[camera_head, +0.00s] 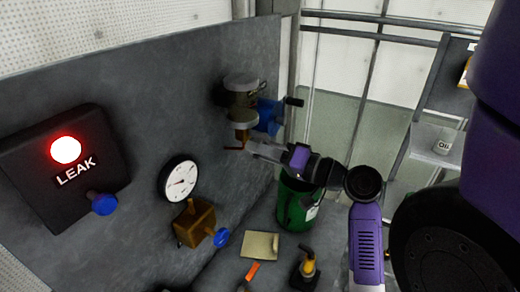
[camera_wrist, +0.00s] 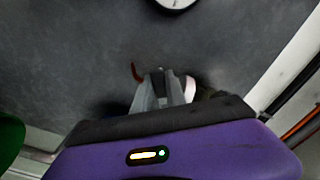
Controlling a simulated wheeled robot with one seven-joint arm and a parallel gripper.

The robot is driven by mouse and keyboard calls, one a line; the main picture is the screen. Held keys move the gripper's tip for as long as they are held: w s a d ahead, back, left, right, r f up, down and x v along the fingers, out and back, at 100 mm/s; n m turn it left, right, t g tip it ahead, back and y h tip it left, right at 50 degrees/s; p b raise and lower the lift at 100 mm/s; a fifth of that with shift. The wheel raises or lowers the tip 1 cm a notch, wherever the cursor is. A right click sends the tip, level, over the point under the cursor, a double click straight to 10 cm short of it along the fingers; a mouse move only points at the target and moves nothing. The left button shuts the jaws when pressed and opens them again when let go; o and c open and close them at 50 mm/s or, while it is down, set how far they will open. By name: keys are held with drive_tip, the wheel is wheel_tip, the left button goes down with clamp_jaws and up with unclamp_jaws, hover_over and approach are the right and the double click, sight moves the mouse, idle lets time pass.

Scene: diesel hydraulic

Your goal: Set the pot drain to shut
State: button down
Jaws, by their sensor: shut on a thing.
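The pot (camera_head: 242,100) is a grey and brass cylinder mounted on the dark grey wall panel. The pot drain (camera_head: 234,148) is a small orange-red lever below the pot's brass foot. In the wrist view, its orange-red end (camera_wrist: 135,71) sticks out left of the fingers. My gripper (camera_head: 252,147) reaches in from the right, just under the pot. Its grey fingers also show in the wrist view (camera_wrist: 163,88), shut at the drain. The fingers hide the held part, and the exact handle angle is hard to tell.
A blue fitting (camera_head: 268,115) with a black handle sits close right of the pot, above my gripper. A gauge (camera_head: 179,181), a brass block with a blue knob (camera_head: 195,222) and a lit LEAK box (camera_head: 65,165) are left. A green bin (camera_head: 297,205) stands below my arm.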

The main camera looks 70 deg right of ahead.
drive_tip(key=m, duration=0.1)
drive_tip(key=r+m, duration=0.1)
drive_tip(key=m, duration=0.1)
drive_tip(key=shift+a+m, duration=0.2)
drive_tip(key=shift+m, duration=0.1)
drive_tip(key=shift+r+m, duration=0.3)
drive_tip(key=shift+m, duration=0.55)
drive_tip(key=shift+r+m, duration=0.25)
drive_tip(key=shift+m, duration=0.6)
drive_tip(key=c, duration=1.4)
unclamp_jaws()
drive_tip(key=shift+o, duration=0.2)
drive_tip(key=shift+a, duration=0.1)
drive_tip(key=b+v, duration=0.2)
drive_tip(key=v, duration=0.5)
drive_tip(key=shift+s, duration=0.35)
drive_tip(key=shift+a, duration=0.1)
